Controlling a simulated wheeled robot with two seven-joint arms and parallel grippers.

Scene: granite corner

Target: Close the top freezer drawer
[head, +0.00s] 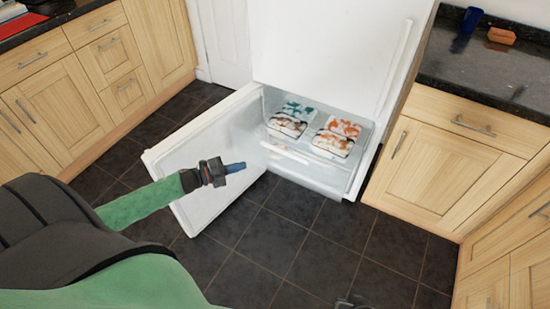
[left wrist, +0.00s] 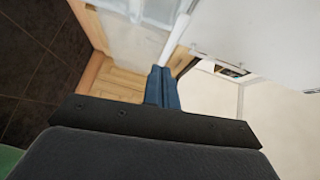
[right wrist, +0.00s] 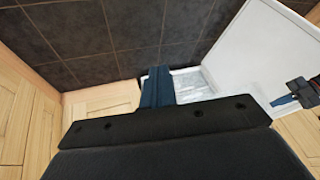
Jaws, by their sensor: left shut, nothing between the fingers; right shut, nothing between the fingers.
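The top freezer drawer (head: 308,168) is a clear, pale drawer at the bottom of the white fridge. It looks pulled out, with several orange and green food packs (head: 340,136) visible inside from above. The white freezer door (head: 205,150) stands open to the left. My left gripper (head: 240,167) is shut and empty, in front of the open door and left of the drawer, apart from it. Its blue fingers show in the left wrist view (left wrist: 161,88). My right gripper (right wrist: 157,86) is shut and empty; the right wrist view shows its blue fingers over the floor and drawer area.
Wooden cabinets (head: 445,165) with a dark granite top (head: 480,70) stand right of the fridge. A blue cup (head: 471,20) and an orange block (head: 501,36) sit there. More cabinets (head: 65,95) stand at left.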

